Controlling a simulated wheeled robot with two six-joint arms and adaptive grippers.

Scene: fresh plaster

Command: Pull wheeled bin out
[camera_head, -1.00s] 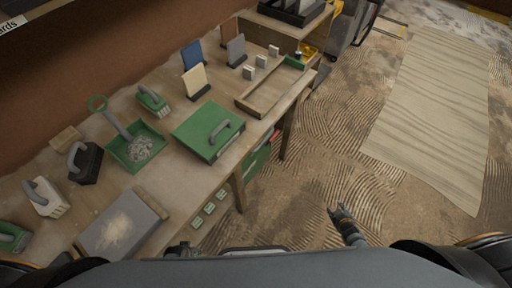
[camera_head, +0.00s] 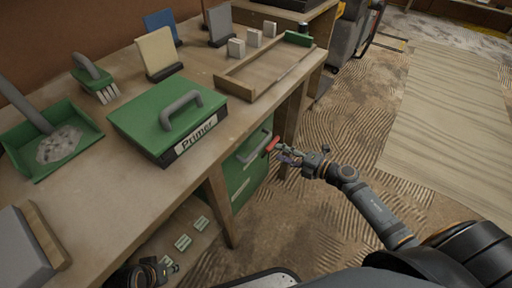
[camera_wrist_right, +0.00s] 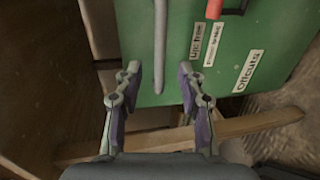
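The green bin (camera_head: 243,178) stands under the workbench, with a grey bar handle (camera_head: 255,146) and a red part (camera_head: 272,144) at its top. In the right wrist view the green bin (camera_wrist_right: 225,62) carries white labels, one reading "Offcuts". The grey bar (camera_wrist_right: 160,45) lies in line with the gap between my right fingertips. My right gripper (camera_head: 287,156) is open and empty, just right of the bin near the handle; it also shows in the right wrist view (camera_wrist_right: 159,72). My left gripper (camera_head: 160,272) is low at the bottom edge, partly hidden, its opening unclear.
The workbench (camera_head: 190,185) holds a green "Primer" case (camera_head: 170,118), a dustpan (camera_head: 50,140), and a wooden tray (camera_head: 262,75). A bench leg (camera_head: 222,205) stands left of the bin. Patterned floor (camera_head: 345,130) is free to the right.

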